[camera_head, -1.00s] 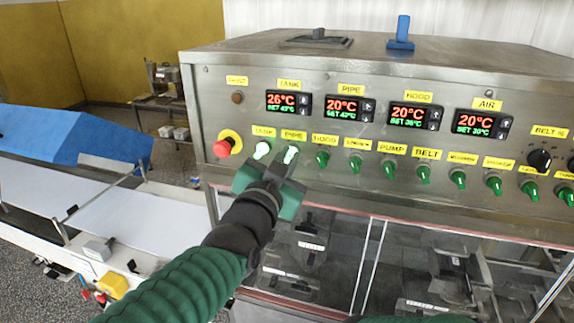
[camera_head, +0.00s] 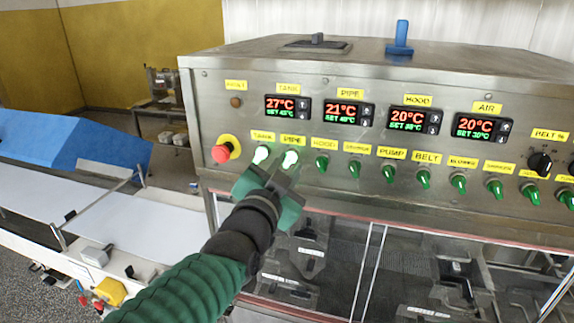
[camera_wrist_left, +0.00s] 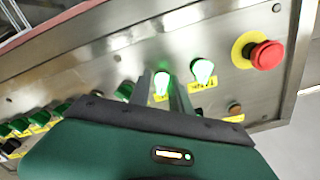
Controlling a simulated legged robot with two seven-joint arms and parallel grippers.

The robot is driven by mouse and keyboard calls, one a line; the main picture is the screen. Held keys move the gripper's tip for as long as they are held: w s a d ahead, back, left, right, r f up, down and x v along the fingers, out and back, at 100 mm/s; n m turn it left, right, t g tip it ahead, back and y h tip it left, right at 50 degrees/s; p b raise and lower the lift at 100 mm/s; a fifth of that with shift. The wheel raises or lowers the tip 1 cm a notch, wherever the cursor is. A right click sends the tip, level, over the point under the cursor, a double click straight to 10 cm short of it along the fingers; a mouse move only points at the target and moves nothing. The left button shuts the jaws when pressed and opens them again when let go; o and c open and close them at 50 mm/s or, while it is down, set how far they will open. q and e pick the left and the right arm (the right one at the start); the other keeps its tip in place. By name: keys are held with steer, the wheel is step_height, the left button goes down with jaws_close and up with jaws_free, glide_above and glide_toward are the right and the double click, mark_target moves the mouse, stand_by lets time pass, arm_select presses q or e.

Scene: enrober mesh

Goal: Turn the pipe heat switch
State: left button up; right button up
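The pipe heat switch (camera_head: 290,160) is a knob under the yellow PIPE label on the steel panel, and it glows green-white. The tank switch (camera_head: 261,155) to its left is lit too. My left gripper (camera_head: 271,174) is just below these two switches. In the left wrist view the lit pipe switch (camera_wrist_left: 162,85) shows between the two fingers of my left gripper (camera_wrist_left: 162,92), which stand apart on either side of it. Contact cannot be told. The lit tank switch (camera_wrist_left: 203,70) is outside the fingers. The pipe display (camera_head: 347,113) reads 21°C. My right gripper is out of view.
A red emergency stop (camera_head: 221,153) sits left of the switches. Several unlit green switches, such as the hood switch (camera_head: 321,163), run to the right. A glazed front (camera_head: 345,255) lies below the panel. A white conveyor (camera_head: 130,220) stands at left.

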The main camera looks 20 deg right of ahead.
arm_select(q)
steer(key=shift+o, duration=0.5)
steer(key=shift+r, duration=0.15)
steer(key=shift+w, duration=0.1)
steer(key=p+v, duration=1.1)
steer(key=v, duration=0.5)
steer(key=shift+s+a, duration=0.2)
steer(key=shift+s, duration=0.1)
steer(key=shift+w, duration=0.1)
